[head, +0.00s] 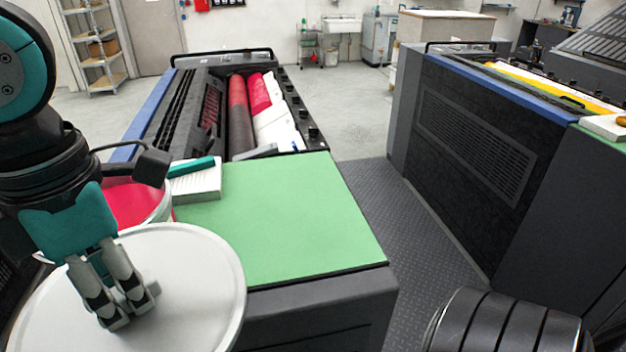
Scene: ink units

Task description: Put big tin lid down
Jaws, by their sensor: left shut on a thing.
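The big tin lid (196,280) is a large, pale grey-white round disc at the lower left. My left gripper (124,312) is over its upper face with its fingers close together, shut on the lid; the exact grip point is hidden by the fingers. Behind the lid, partly hidden by it and by my arm, is an open tin (138,203) with red ink inside. My right gripper is not in view; a dark ribbed part of my own body shows at the bottom right.
A green mat (285,215) covers the near top of the ink unit, mostly bare. A white pad (196,183) with a teal tool (192,167) lies at its left edge. Red-inked rollers (240,105) lie beyond. Another press unit (470,150) stands right, across a dark walkway (400,225).

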